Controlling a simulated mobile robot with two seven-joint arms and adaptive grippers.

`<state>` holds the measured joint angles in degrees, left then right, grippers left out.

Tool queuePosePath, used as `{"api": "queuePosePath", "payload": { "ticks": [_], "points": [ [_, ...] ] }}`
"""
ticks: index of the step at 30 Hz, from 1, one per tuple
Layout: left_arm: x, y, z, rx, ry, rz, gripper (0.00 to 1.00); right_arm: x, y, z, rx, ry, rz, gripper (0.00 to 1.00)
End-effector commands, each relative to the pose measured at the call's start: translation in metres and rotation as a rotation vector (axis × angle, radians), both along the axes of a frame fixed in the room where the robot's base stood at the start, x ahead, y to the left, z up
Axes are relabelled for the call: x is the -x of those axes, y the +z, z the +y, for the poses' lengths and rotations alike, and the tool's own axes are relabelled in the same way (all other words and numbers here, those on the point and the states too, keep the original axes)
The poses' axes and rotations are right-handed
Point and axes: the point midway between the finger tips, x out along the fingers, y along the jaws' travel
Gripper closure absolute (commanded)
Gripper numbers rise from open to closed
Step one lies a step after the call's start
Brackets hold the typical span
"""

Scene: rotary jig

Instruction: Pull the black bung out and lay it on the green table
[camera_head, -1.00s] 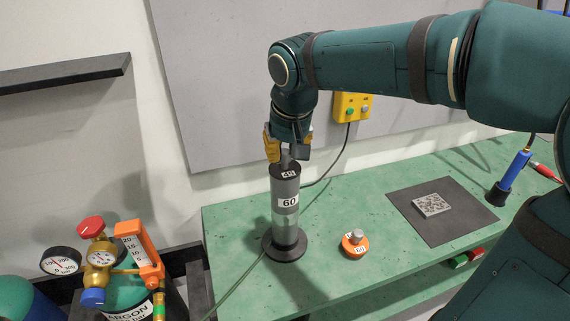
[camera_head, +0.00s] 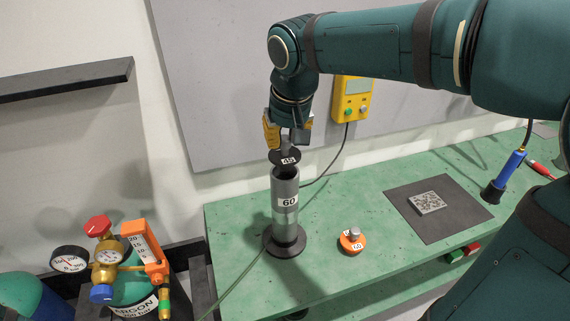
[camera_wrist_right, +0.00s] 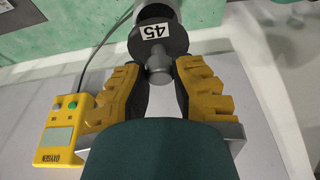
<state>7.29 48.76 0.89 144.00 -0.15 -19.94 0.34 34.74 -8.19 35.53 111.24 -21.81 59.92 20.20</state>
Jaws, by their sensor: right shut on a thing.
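The black bung (camera_head: 285,156), labelled 45, is a dark disc with a grey knob on top. My right gripper (camera_head: 287,138) is shut on its knob and holds it just above the open top of the grey tube (camera_head: 285,188). The tube is labelled 60 and stands upright on a round dark base on the green table (camera_head: 345,205). In the right wrist view the bung (camera_wrist_right: 158,42) sits in front of the fingers (camera_wrist_right: 160,80), with the tube's rim (camera_wrist_right: 155,12) beyond it. My left gripper is not in view.
A dark mat (camera_head: 440,222) with a speckled block (camera_head: 427,202) lies farther right. A yellow box (camera_head: 351,98) hangs behind. A gas bottle with gauges (camera_head: 107,257) stands left.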

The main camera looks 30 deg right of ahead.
Motion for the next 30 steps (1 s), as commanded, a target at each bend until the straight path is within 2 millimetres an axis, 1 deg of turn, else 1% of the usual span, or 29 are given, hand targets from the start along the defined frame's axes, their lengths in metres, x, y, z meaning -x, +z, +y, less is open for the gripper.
{"api": "queuePosePath", "payload": {
  "ticks": [1,21,30],
  "points": [
    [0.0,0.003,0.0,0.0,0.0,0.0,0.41,0.0,0.003,0.0,0.0,0.0,-0.001,1.0],
    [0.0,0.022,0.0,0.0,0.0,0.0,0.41,0.0,0.028,0.0,0.0,0.0,-0.002,1.0],
    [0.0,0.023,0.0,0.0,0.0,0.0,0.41,0.0,0.029,0.0,0.0,0.0,-0.001,1.0]
  ]
}}
